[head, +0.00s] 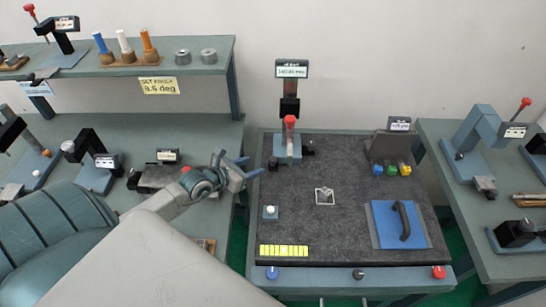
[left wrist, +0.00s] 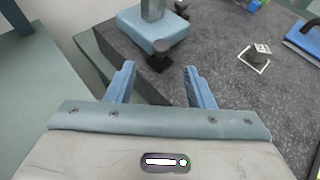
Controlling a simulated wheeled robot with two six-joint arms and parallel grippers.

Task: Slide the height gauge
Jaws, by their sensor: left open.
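The height gauge (head: 287,147) stands upright at the back left of the dark granite plate (head: 345,230). It has a blue base, a column with a red-topped part, a display on top and black knobs at the base. My left gripper (head: 251,167) is open and empty, just left of the gauge's near black knob (head: 272,163). In the left wrist view, the fingers (left wrist: 159,72) point at this black knob (left wrist: 160,56), which shows just beyond and between the tips. I cannot tell if they touch it. The gauge base (left wrist: 151,30) lies behind it. My right gripper does not show.
The plate's middle is mostly clear.

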